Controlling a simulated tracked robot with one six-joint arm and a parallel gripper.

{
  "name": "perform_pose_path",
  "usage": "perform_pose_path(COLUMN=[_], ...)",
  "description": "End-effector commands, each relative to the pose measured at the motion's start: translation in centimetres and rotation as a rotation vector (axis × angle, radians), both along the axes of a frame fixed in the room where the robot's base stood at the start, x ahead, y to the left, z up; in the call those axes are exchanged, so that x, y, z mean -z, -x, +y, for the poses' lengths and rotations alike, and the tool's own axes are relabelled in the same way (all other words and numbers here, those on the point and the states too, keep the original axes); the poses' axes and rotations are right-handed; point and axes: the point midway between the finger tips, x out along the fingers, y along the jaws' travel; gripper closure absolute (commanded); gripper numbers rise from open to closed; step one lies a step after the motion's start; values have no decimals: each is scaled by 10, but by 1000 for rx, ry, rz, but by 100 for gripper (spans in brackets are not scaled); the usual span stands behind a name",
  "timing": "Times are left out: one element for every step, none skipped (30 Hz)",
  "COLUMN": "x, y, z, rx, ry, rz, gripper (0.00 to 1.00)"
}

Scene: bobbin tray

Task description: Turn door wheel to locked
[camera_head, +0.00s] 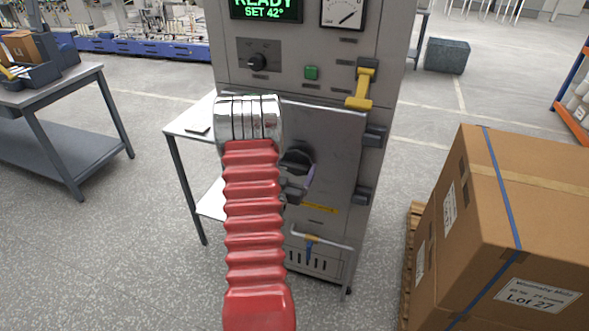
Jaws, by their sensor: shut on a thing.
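The machine door (335,150) is a grey panel on the front of a tall grey cabinet, and it looks closed. The door wheel shows only as a thin purple piece of rim (310,177); the rest is hidden behind my arm and gripper. My red ribbed arm with its silver joint covers the left part of the door. The dark parts of my gripper (293,191) show just right of the arm, at the wheel. It is shut on the wheel; its fingertips are mostly hidden. I cannot tell the wheel's angle.
A yellow lever (361,88) sits at the cabinet's upper right, by a green button (311,72). The display (266,8) reads READY, SET 42°. Strapped cartons (500,210) stand close on the right. A grey side table (188,125) stands left of the cabinet.

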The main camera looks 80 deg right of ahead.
Motion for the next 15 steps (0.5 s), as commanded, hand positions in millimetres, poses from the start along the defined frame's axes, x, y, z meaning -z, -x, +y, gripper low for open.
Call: perform_pose_path(x=[0, 0, 0, 0, 0, 0, 0, 0, 0, 0, 0, 0, 0, 0, 0], y=[0, 0, 0, -1, -1, -1, -1, -1, -1, -1, -1, -1, -1, -1, -1], z=[4, 3, 2, 1, 1, 1, 1, 0, 0, 0, 0, 0, 0, 0, 0], rx=[-1, -1, -1, -1, -1, -1, -1, -2, -2, -2, -2, -2, -2, -2, -2], ry=[0, 0, 0, 0, 0, 1, 1, 1, 2, 3, 3, 5, 6, 7, 8], rz=[0, 0, -1, -2, -4, -7, -10, -14, -21, -28, -37, -49, -60, -73, -91], gripper=[35, 35, 35, 35, 35, 35, 35, 35, 35, 35, 35, 35, 35, 35, 35])
